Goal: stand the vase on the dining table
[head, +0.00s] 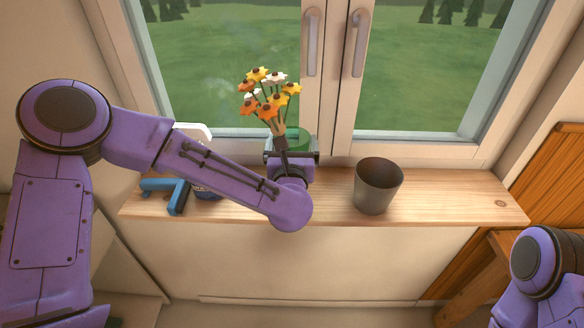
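A bunch of orange, yellow and white flowers (268,95) stands upright at the window, above the middle of the sill. Their stems run down behind my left gripper (283,147), which hides the vase's lower part. A green rounded surface (302,139) shows just behind the gripper; I cannot tell whether it is the vase. My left gripper is at the foot of the stems, and I cannot tell whether its fingers are closed on anything. My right gripper is out of view; only part of that arm shows at lower right. I cannot clearly identify the dining table.
The wooden sill (450,202) has a dark grey tapered pot (378,186) right of my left gripper. A blue object (178,193) and a white-topped item (196,131) are partly behind my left arm. Slatted wood (552,185) and a wooden frame (478,285) stand at right.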

